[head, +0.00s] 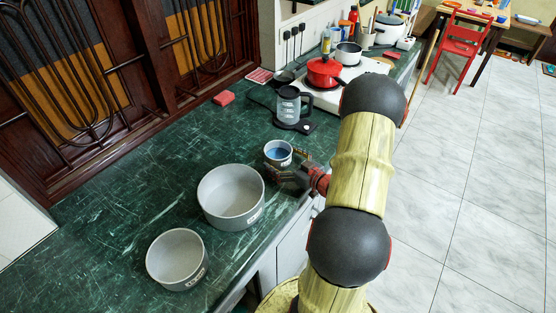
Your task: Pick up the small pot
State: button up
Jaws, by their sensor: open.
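Two round grey pots without visible handles stand upright on the green counter. The larger pot (222,211) is in the middle, and the smaller pot (176,268) is nearer the camera and to the left. Both look empty inside and carry a small white label. A little white container with a blue inside (279,153) stands behind and to the right of the larger pot. My gripper (293,172) is open, low over the counter's right edge. It is beside the little container and right of the larger pot, and seems to hold nothing. My arm partly hides it.
The green marble counter (105,210) is clear to the left of the pots. A wooden grille borders the left. Tiled floor (480,190) lies right.

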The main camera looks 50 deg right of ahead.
jog(key=shift+w, duration=0.1)
jog(key=shift+c, duration=1.3)
jog(key=c, duration=1.1)
jog(key=shift+r, duration=0.2)
jog(key=shift+c, duration=0.6)
